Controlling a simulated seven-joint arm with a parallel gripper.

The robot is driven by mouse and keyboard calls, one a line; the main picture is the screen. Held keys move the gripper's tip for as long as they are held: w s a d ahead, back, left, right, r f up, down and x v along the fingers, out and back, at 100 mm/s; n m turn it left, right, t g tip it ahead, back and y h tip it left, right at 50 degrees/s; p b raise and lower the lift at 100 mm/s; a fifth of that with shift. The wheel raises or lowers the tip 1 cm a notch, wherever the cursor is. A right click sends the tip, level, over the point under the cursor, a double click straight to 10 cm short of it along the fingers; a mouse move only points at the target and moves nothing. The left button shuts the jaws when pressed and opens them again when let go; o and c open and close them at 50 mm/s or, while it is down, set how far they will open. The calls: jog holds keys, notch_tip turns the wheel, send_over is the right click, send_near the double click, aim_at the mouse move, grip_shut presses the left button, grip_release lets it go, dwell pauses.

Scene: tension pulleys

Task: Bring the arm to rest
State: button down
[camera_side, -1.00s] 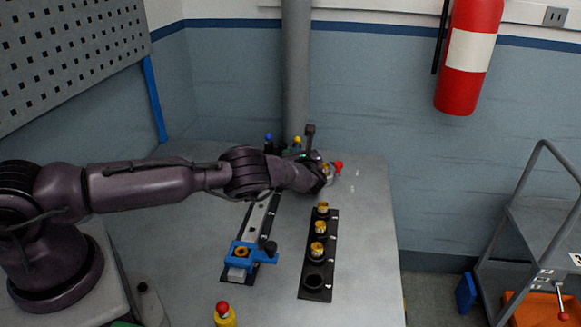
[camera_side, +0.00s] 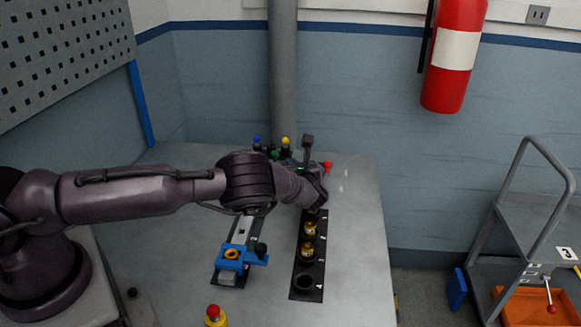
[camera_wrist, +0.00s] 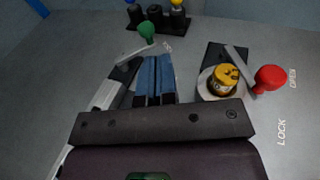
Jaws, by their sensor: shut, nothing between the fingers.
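My gripper (camera_wrist: 155,78) is shut and empty; its blue fingers lie side by side in the wrist view. In the side view my arm reaches over the table and the wrist hides the fingers. The fingers point between a green-knobbed lever (camera_wrist: 147,32) and a gold-topped pulley (camera_wrist: 224,78) on a round seat. A red-knobbed lever (camera_wrist: 270,78) is right of that pulley, beside the words LOCK and OPEN. I cannot tell how high the fingers are above the table.
A black strip (camera_side: 292,292) with numbered holes holds gold pulleys; its nearest hole is empty. A rail with a blue clamp (camera_side: 243,257) lies left of it. A grey post (camera_side: 283,75) stands behind the table. A yellow post with a red top (camera_side: 215,318) is at the front.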

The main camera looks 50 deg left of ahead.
jog(key=s+n, duration=0.1)
jog(key=s+a+f+n+g, duration=0.1)
jog(key=s+n+g, duration=0.1)
jog(key=shift+s+a+f, duration=0.25)
jog(key=shift+s+a, duration=0.05)
jog(key=shift+s+a+r+n+g+h, duration=0.1)
jog(key=shift+s+r+n+g+h, duration=0.05)
jog(key=shift+s+n+g, duration=0.4)
jog(key=shift+s+a+r+n+g+h, duration=0.15)
jog(key=shift+s+n+g, duration=0.2)
jog(key=shift+s+n, duration=0.3)
jog(key=s+r+n+g+h, duration=0.1)
jog(key=s+n, duration=0.1)
jog(key=s+d+r+n+g+h, duration=0.1)
jog(key=s+n, duration=0.1)
jog(key=s+r+n+g+h, duration=0.1)
jog(key=s+r+n, duration=0.1)
jog(key=shift+d, duration=0.15)
jog(key=s+d+r+n+t+h, duration=0.3)
jog(key=s+d+r+n+h, duration=0.2)
jog(key=s+r, duration=0.7)
jog(key=s+d+r+n+t+h, duration=0.3)
jog(key=s+d+r+n+h, duration=0.2)
jog(key=s+d+r, duration=0.5)
jog(key=shift+s+d+r+n+t+h, duration=0.3)
jog(key=shift+s+r+h, duration=0.55)
jog(key=shift+r, duration=1.8)
